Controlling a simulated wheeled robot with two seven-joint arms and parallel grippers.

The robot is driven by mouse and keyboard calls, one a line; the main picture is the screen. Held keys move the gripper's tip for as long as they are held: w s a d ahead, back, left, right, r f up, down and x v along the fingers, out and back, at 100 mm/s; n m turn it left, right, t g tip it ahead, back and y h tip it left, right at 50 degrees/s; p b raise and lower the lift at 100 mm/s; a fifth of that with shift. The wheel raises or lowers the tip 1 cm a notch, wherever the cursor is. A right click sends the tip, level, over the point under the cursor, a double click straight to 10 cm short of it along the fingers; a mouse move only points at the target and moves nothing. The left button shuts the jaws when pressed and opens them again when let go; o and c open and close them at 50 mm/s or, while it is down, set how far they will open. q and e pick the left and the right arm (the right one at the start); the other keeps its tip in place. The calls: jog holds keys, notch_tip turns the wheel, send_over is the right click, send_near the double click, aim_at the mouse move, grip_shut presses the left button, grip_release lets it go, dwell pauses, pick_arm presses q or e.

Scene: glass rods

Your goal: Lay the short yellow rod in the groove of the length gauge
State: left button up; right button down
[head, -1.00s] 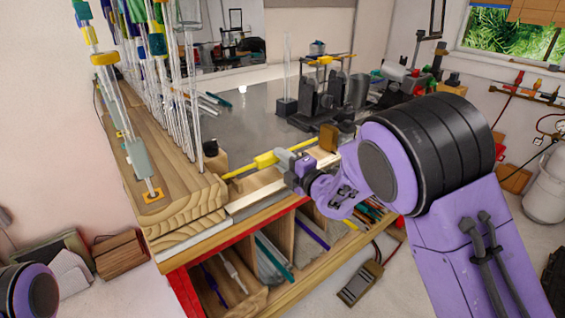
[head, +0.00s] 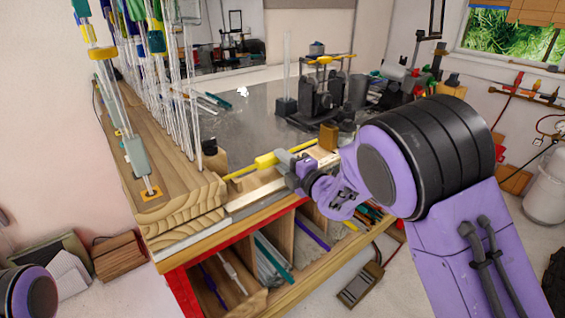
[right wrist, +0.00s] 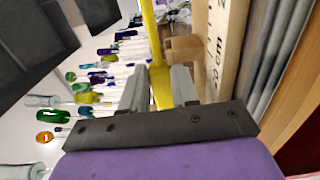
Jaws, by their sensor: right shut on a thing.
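The short yellow rod (head: 243,171) lies roughly level along the front of the bench, with a thicker yellow sleeve (head: 265,160) on it. My right gripper (head: 286,160) is shut on it near the sleeve; in the right wrist view the yellow rod (right wrist: 151,40) passes between the two grey fingers (right wrist: 160,88). The length gauge (head: 255,196) is a pale wooden strip along the bench's front edge, and its "cm" marking shows in the right wrist view (right wrist: 215,55). The rod runs beside it; I cannot tell whether it touches the groove. My left gripper is out of view.
A wooden rack (head: 175,190) of upright glass rods stands at left. A small wooden block (head: 328,137) is near the rod's far end. A black fixture (head: 325,95) stands behind on the grey benchtop (head: 240,125). Open cubbies with rods lie below the front edge.

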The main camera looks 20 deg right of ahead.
jog(key=shift+f, duration=0.15)
jog(key=c, duration=0.8)
grip_release()
jog(key=shift+s+d+f, duration=0.1)
jog(key=shift+s, duration=0.1)
jog(key=s+d+f+m+h+b, duration=0.2)
jog(key=s+d+m+h+b, duration=0.15)
jog(key=s+d+m, duration=0.45)
jog(key=s+d+f+m+g+h, duration=0.15)
jog(key=s+f+m, duration=0.25)
jog(key=f+m, duration=0.45)
jog(key=s+f+m+g+h, duration=0.35)
jog(key=f+m, duration=0.25)
jog(key=f, duration=0.5)
jog(key=s+f+m+g, duration=0.2)
jog(key=s+f+g, duration=0.1)
jog(key=s+f, duration=0.4)
jog(key=s+f+m+g, duration=0.2)
jog(key=s+f, duration=0.4)
jog(key=s, duration=0.5)
jog(key=s+f+m+g+h, duration=0.1)
jog(key=s+f+m+g, duration=0.1)
jog(key=s+f, duration=0.5)
jog(key=shift+s+a+f+g, duration=0.1)
jog(key=shift+s+f+g, duration=0.1)
jog(key=shift+s+g, duration=0.45)
jog(key=shift+s+f+g, duration=0.15)
jog(key=shift+s+g, duration=0.1)
jog(key=shift+s, duration=0.7)
